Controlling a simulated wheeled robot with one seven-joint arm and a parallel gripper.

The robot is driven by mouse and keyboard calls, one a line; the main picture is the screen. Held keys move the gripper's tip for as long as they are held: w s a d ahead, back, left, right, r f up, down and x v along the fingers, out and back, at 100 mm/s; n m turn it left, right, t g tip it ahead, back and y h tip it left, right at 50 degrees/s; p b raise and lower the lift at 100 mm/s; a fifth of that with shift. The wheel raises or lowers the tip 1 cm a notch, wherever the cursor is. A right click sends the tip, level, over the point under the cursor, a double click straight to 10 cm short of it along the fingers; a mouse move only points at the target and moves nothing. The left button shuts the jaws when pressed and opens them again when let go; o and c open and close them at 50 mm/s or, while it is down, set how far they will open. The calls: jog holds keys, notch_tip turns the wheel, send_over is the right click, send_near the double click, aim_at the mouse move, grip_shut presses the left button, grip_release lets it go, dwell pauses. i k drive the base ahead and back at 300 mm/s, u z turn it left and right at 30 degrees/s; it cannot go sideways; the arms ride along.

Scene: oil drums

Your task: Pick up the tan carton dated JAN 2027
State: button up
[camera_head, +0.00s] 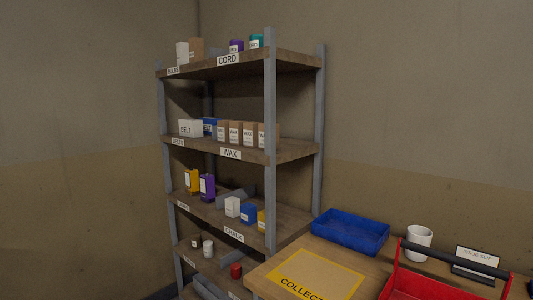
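Several tan cartons with white labels stand in a row on the shelf marked WAX, the second board from the top; the leftmost is a tan carton (221,124) and the rightmost is another tan carton (262,143), partly hidden by the rack's front post. Their dates are too small to read, so I cannot tell which says JAN 2027. A brown carton (197,48) also stands on the top shelf. My gripper is not in view.
The grey-posted shelf rack (270,110) also holds white, blue, purple and yellow boxes. At the front right, a wooden table (375,258) bears a blue tray (350,240), a white mug (419,236), a red carrier (445,293) and a yellow-bordered COLLECT area (318,273).

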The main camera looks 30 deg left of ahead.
aim_at(235, 127)
jog(key=k, duration=1.15)
jog(key=u, duration=0.8)
jog(key=i, duration=0.8)
jog(key=u, duration=0.55)
jog(key=i, duration=1.2)
jog(key=z, duration=0.25)
